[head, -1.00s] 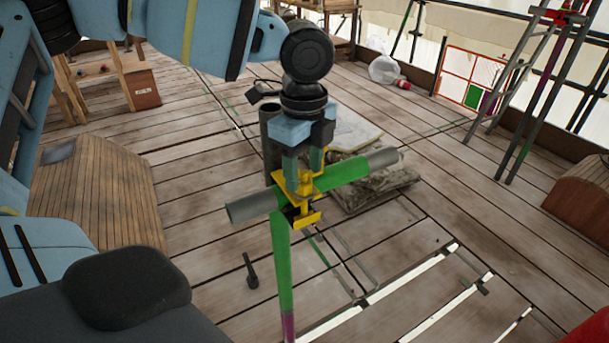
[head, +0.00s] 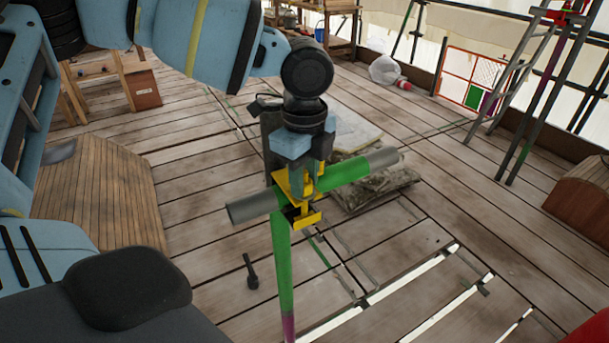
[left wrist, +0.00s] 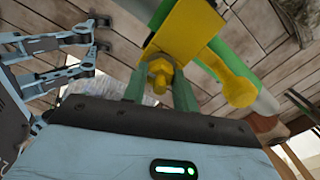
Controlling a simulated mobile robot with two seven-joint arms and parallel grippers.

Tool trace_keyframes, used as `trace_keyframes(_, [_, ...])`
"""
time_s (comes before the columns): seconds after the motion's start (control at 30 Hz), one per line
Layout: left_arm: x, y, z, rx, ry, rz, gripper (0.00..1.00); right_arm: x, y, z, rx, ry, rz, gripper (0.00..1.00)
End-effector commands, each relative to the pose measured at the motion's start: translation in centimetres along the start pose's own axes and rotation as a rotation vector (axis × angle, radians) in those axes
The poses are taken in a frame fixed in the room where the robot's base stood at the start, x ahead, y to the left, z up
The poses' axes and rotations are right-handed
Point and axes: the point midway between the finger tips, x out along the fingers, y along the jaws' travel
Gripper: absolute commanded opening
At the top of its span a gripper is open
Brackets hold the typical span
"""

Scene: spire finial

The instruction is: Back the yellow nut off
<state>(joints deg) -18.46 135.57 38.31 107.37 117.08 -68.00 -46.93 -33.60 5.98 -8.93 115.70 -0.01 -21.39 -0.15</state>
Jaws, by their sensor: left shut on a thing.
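The yellow clamp (head: 308,218) sits at the joint of a level green-and-grey pole (head: 350,170) and a green upright pole (head: 282,260). My left gripper (head: 304,190) points straight down onto the clamp from above. In the left wrist view the yellow nut (left wrist: 160,72) is on its bolt between the two grey-green fingers (left wrist: 160,90), against the clamp's yellow plate (left wrist: 185,28). The fingers are shut on it. In the head view the nut is hidden by the fingers.
A dark tool-like piece (head: 251,272) lies on the plank floor left of the upright pole. Covered slabs (head: 375,185) lie behind the clamp. Bright gaps (head: 410,288) open between planks at front right. A ladder frame (head: 510,75) stands at back right.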

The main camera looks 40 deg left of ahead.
Motion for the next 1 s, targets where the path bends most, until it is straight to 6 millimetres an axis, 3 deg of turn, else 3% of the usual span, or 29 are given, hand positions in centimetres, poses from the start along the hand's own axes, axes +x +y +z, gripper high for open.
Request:
trace_keyframes(0.37, [-0.08, -0.03, 0.0, -0.136, 0.0, -0.001, 0.06, -0.15, 0.01, -0.32, -0.001, 0.005, 0.001, 0.36])
trace_keyframes(1.0, [-0.04, -0.03, 0.01, -0.724, -0.001, 0.0, 0.06, -0.4, 0.02, -0.56, -0.001, 0.007, 0.001, 0.36])
